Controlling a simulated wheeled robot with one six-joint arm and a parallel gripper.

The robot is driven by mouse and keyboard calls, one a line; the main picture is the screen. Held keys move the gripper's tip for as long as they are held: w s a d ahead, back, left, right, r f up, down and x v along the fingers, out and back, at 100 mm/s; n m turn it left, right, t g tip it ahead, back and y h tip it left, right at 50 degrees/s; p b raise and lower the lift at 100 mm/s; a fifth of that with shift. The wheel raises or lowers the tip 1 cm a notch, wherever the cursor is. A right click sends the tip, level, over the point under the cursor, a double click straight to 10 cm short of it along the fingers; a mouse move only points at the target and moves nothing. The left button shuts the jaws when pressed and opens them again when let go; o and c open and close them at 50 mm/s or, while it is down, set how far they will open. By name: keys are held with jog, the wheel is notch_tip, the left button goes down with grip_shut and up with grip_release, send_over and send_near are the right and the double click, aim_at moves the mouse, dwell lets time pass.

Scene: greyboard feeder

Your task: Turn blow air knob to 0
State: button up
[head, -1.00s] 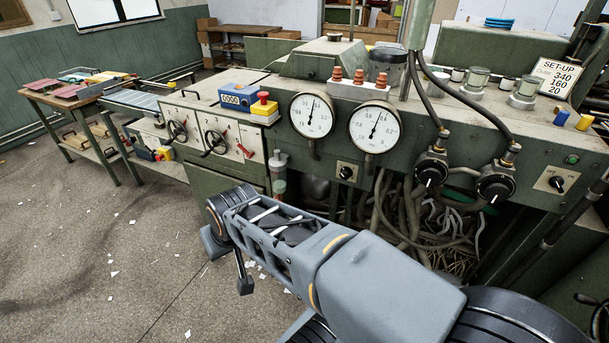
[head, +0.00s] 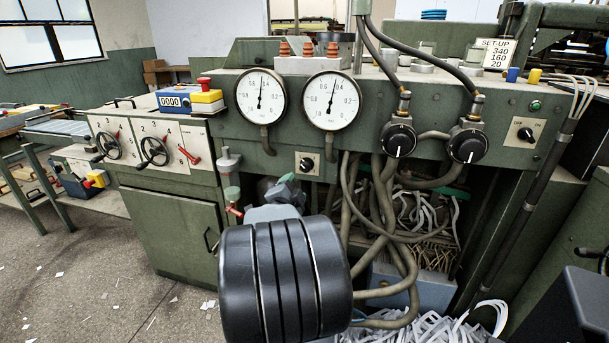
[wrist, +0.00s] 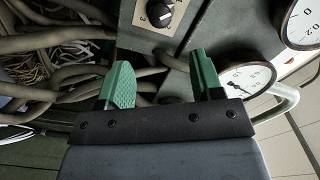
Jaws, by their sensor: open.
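A small black rotary knob (head: 306,163) sits on a pale plate below and between the two dial gauges. It also appears at the top edge of the wrist view (wrist: 159,14), partly cut off, with a "3" on its plate. Two larger black knobs (head: 398,138) (head: 468,146) with white marks hang under hoses at right. No blow air label is readable, so I cannot tell which knob it names. My gripper (wrist: 163,78) has green fingers spread apart with nothing between them. It is below the small knob in the head view, apart from it, partly hidden by my arm.
Two gauges (head: 261,96) (head: 332,101) are above the small knob. An on/off switch (head: 526,133) is at far right. Loose hoses (head: 375,215) hang beneath the panel at right. A glass-and-metal fitting (head: 229,175) stands left of my gripper. Open floor (head: 110,290) is at lower left.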

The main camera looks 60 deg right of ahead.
aim_at(304, 168)
jog(key=x, duration=1.2)
jog(key=shift+w+b, duration=0.1)
jog(key=shift+b, duration=0.2)
jog(key=c, duration=0.9)
